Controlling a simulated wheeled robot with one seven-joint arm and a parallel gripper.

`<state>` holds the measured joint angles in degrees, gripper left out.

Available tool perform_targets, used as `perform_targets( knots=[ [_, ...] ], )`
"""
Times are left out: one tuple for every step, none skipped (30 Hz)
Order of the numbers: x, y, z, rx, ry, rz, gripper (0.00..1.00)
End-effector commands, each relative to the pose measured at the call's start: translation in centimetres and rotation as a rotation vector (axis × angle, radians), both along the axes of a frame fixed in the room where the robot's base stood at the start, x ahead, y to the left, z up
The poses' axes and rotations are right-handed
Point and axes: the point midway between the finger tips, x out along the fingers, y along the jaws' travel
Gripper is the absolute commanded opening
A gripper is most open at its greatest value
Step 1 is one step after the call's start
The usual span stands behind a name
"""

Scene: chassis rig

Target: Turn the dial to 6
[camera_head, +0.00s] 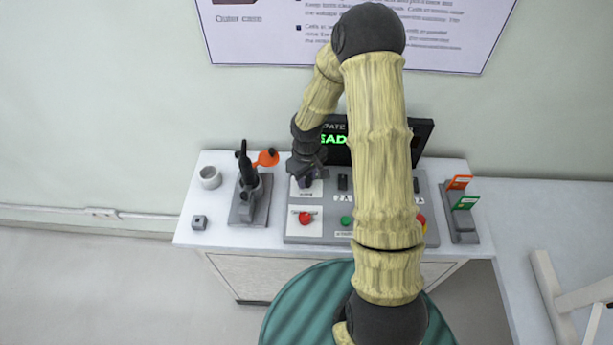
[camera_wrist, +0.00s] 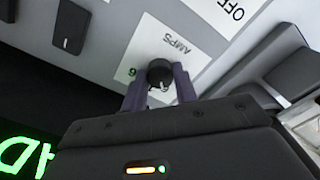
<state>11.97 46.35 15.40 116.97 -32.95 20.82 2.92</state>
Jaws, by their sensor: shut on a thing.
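The dial (camera_wrist: 159,72) is a round black knob on a white card labelled AMPS (camera_wrist: 150,42) in the wrist view. A green 6 (camera_wrist: 132,71) is printed just left of the knob. A small pale mark shows at the knob's lower edge, not beside the 6. My gripper (camera_wrist: 160,82) has its two purple fingers on either side of the knob, shut on it.
The panel also holds a red button (camera_head: 305,218), a green button (camera_head: 346,221) and a black switch (camera_head: 344,182). A dark display (camera_head: 336,153) with green text stands behind. A stand with an orange piece (camera_head: 265,158) is at left, a card holder (camera_head: 460,225) at right.

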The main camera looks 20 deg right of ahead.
Motion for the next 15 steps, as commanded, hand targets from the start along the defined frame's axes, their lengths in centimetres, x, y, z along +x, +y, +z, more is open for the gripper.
perform_targets(
  knots=[
    [0.13,0.08,0.09,0.002,-0.004,0.0,0.06],
    [0.12,0.06,0.09,0.002,-0.004,-0.001,0.06],
    [0.11,0.05,0.09,0.002,-0.004,-0.001,0.06],
    [0.11,0.03,0.09,0.002,-0.004,-0.001,0.06],
    [0.11,0.03,0.09,0.002,-0.004,-0.002,0.06],
    [0.1,0.03,0.09,0.002,-0.004,-0.002,0.34],
    [0.08,0.03,0.09,0.002,-0.004,-0.002,0.4],
    [0.08,0.03,0.08,0.003,-0.003,-0.002,0.46],
    [0.07,0.02,0.08,0.002,-0.002,-0.002,0.5],
    [0.05,0.03,0.07,0.002,-0.002,-0.002,0.5],
    [0.04,0.03,0.06,0.002,-0.002,-0.002,0.5],
    [0.03,0.03,0.05,0.002,-0.001,-0.002,0.5],
    [0.03,0.04,0.05,0.002,-0.001,-0.002,0.5],
    [0.01,0.04,0.04,0.002,-0.001,-0.002,0.5],
    [0.01,0.05,0.03,0.001,0.0,-0.002,0.5]
  ],
)
